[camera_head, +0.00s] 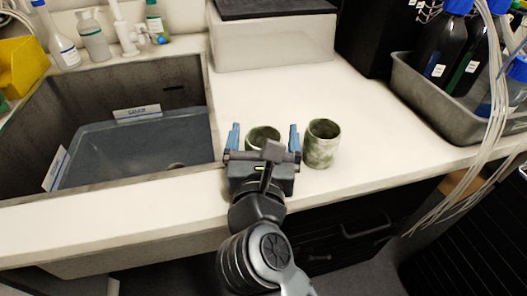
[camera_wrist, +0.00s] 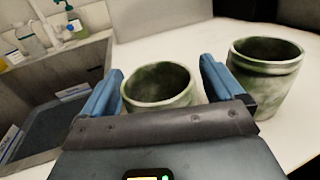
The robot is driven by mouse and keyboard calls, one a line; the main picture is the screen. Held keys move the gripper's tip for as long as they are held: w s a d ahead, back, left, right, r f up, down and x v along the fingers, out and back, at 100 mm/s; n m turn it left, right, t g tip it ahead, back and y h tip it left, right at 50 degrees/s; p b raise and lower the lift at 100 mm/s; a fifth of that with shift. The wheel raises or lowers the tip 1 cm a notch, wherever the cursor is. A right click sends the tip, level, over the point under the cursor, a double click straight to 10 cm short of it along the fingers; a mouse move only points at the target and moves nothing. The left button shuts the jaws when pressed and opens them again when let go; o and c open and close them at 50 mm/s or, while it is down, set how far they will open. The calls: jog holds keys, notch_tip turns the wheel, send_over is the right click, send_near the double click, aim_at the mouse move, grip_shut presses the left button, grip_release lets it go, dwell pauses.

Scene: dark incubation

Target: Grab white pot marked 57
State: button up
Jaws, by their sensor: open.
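Two white pots with green mottling stand upright on the white counter. The left pot (camera_head: 263,134) is partly hidden behind my gripper in the head view. In the wrist view the left pot (camera_wrist: 160,84) shows its open rim between the two blue fingers. The right pot (camera_head: 321,144) stands just right of my gripper, and it also shows in the wrist view (camera_wrist: 265,75). My gripper (camera_head: 263,138) is open and empty, its fingers to either side of the left pot. I cannot tell if they touch it. No number is legible on either pot.
A sink (camera_head: 190,95) lies to the left, with bottles (camera_head: 93,38) behind it. A pale box with a dark lid (camera_head: 273,42) stands at the back. A grey tray (camera_head: 437,105) of dark bottles and hanging tubes is at the right. The counter between is clear.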

jog(key=c, duration=1.1)
